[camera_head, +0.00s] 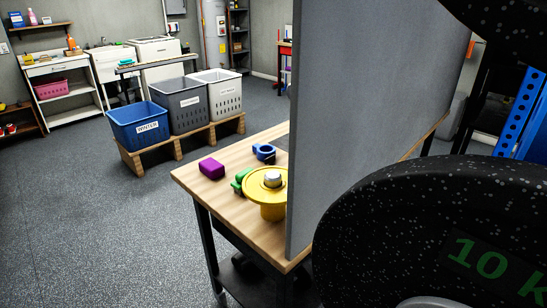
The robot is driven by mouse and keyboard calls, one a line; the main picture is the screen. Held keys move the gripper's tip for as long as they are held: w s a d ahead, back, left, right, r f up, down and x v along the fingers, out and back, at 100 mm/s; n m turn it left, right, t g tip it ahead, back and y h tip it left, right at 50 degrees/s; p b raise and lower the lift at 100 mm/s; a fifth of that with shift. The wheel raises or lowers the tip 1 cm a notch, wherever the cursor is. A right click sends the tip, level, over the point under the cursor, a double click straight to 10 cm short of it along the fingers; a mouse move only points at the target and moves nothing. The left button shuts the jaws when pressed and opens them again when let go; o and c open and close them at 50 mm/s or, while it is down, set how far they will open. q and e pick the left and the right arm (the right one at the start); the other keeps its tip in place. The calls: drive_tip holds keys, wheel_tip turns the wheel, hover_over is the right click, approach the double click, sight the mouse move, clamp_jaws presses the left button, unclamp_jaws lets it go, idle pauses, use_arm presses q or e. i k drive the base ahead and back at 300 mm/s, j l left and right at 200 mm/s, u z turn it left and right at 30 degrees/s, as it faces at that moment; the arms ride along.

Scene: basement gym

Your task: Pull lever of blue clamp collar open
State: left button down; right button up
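The blue clamp collar (264,151) is a small blue ring on the wooden table (222,202), near its far edge and close to the grey panel. It is too small in the view to tell how its lever stands. A purple block (211,168), a green object (240,181) and a yellow flanged piece (264,188) with a silver top are on the same table, nearer the front. Neither of my grippers shows in the head view.
A tall grey panel (360,110) rises from the table and hides its right part. A black speckled 10 k-marked weight plate (430,220) fills the lower right. Blue, dark grey and white bins (139,125) stand on a low wooden platform at the back. The floor at left is clear.

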sight(272, 157)
drive_tip(key=j+z, duration=0.2)
drive_tip(key=z, duration=0.25)
drive_tip(key=i+j+z, duration=0.1)
drive_tip(key=j+z, duration=0.2)
drive_tip(key=z, duration=0.15)
drive_tip(key=j+z, duration=0.2)
drive_tip(key=z, duration=0.25)
drive_tip(key=k+j+z, duration=0.1)
drive_tip(key=j, duration=0.3)
drive_tip(key=k+j+z, duration=0.1)
drive_tip(key=j, duration=0.3)
drive_tip(key=k+j+z, duration=0.1)
drive_tip(key=j, duration=0.3)
drive_tip(key=k+j+z, duration=0.1)
drive_tip(key=j, duration=0.3)
drive_tip(key=k+j+z, duration=0.1)
drive_tip(key=j, duration=0.3)
drive_tip(key=k, duration=0.05)
